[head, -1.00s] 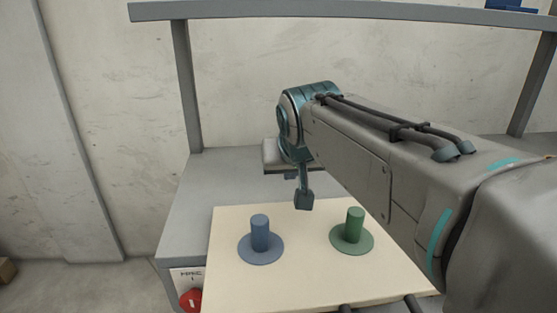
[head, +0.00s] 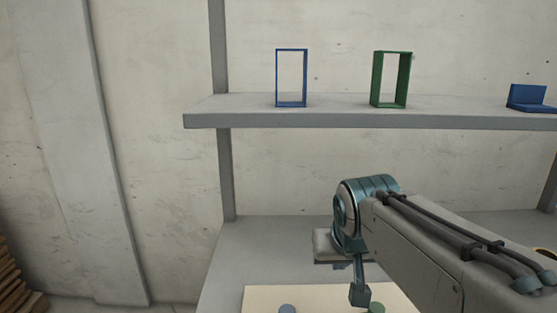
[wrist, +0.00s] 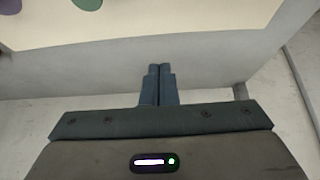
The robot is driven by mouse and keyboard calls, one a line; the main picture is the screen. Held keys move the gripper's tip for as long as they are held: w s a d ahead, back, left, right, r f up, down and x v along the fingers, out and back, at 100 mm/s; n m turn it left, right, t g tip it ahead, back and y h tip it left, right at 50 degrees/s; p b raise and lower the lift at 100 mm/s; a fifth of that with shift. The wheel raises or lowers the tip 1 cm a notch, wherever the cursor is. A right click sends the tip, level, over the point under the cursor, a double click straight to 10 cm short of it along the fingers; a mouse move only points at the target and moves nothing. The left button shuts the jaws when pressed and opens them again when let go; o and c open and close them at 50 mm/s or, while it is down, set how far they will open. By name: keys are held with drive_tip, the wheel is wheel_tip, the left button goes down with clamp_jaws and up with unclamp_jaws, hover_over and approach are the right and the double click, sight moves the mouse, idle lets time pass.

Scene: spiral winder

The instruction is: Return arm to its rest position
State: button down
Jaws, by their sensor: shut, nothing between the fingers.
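My arm reaches in from the right in the head view, with my gripper (head: 359,294) hanging down over the cream board (head: 262,297) on the grey table. In the wrist view my gripper (wrist: 159,85) shows its two fingers together, with nothing between them. The tops of a blue peg (head: 287,309) and a green peg (head: 376,307) just show at the bottom of the head view, and the rest of them is cut off. In the wrist view the cream board (wrist: 150,22) lies at the top, with parts of a green disc (wrist: 88,4) and a purplish disc.
A grey shelf (head: 300,118) runs above the table. On it stand a blue open frame (head: 278,78), a green open frame (head: 376,80) and a blue L-shaped piece (head: 530,98). A shelf post (head: 222,170) rises left of my arm. Stacked brown material lies at far left.

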drive_tip(key=s+d+r+g+p, duration=0.3)
drive_tip(key=s+r+p, duration=0.3)
drive_tip(key=s+p, duration=0.4)
drive_tip(key=p, duration=0.6)
drive_tip(key=shift+s+d+r, duration=0.25)
drive_tip(key=shift+s+r, duration=0.15)
drive_tip(key=shift+s, duration=0.1)
